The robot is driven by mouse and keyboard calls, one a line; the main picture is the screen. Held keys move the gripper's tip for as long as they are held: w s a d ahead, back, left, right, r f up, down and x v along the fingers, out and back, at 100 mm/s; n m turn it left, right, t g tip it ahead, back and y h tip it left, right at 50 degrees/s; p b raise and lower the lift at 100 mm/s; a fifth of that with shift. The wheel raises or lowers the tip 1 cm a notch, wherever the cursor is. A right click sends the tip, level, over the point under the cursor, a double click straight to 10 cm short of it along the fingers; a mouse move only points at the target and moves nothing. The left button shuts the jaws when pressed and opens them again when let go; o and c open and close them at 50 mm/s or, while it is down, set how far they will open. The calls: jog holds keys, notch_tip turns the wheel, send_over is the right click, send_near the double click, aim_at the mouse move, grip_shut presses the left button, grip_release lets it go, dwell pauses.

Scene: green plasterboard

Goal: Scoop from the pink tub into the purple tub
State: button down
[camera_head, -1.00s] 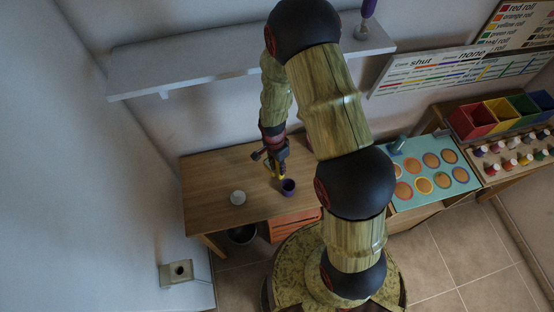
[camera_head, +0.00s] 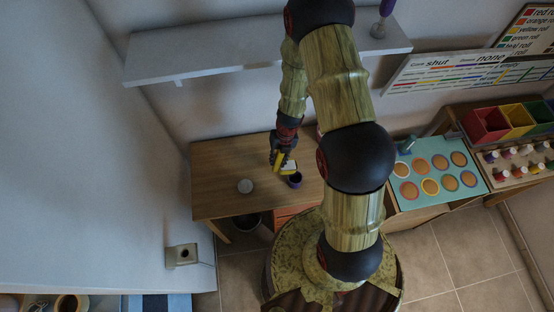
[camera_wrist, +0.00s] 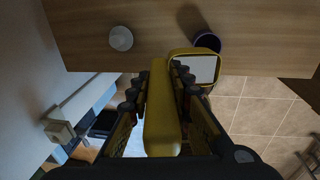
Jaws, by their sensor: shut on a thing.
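My gripper (camera_head: 280,153) is shut on the handle of a yellow scoop (camera_head: 279,160), which also fills the middle of the wrist view (camera_wrist: 163,110). The scoop's squarish bowl has a pale face inside its yellow rim; I cannot tell whether that is a load or the bare inside. The purple tub (camera_head: 295,180) stands on the wooden table, right beside the bowl. In the wrist view the bowl partly covers the purple tub (camera_wrist: 207,40). I cannot tell whether they touch. A small pinkish patch (camera_head: 319,132) shows beside my arm, perhaps the pink tub, mostly hidden.
A white round tub or lid (camera_head: 245,186) sits on the wooden table (camera_head: 215,165), left of the purple tub. A white shelf (camera_head: 250,52) hangs above. A teal board with round discs (camera_head: 440,175) and coloured bins (camera_head: 487,124) stand at the right. The table's left part is clear.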

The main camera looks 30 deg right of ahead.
aim_at(291, 163)
jog(key=shift+s+d+f+y+b, duration=0.1)
jog(key=shift+d+f+y+b, duration=0.2)
jog(key=shift+f+b, duration=0.25)
jog(key=shift+d+f+y+b, duration=0.15)
jog(key=shift+f+y+b, duration=0.15)
jog(key=shift+f+b, duration=0.25)
jog(key=f+b, duration=0.1)
jog(key=b, duration=0.2)
jog(key=shift+d+f+y+b, duration=0.1)
jog(key=shift+f+y+b, duration=0.2)
jog(key=shift+f+y, duration=0.1)
jog(key=f+b, duration=0.1)
jog(key=b, duration=0.1)
jog(key=d+f+y+b, duration=0.1)
jog(key=b, duration=0.1)
jog(key=f+t+y+b, duration=0.1)
jog(key=b, duration=0.2)
jog(key=shift+s+d, duration=0.2)
jog(key=shift+s, duration=0.05)
jog(key=shift+r, duration=0.2)
jog(key=shift+f, duration=0.3)
jog(key=shift+s+d+r+t+y+b, duration=0.25)
jog(key=shift+d+r+y, duration=0.1)
jog(key=shift+d+y, duration=0.4)
jog(key=shift+s+d+r+t+y+b, duration=0.1)
jog(key=shift+d+r+t+y+b, duration=0.15)
jog(key=shift+d+y, duration=0.5)
jog(key=shift+a, duration=0.15)
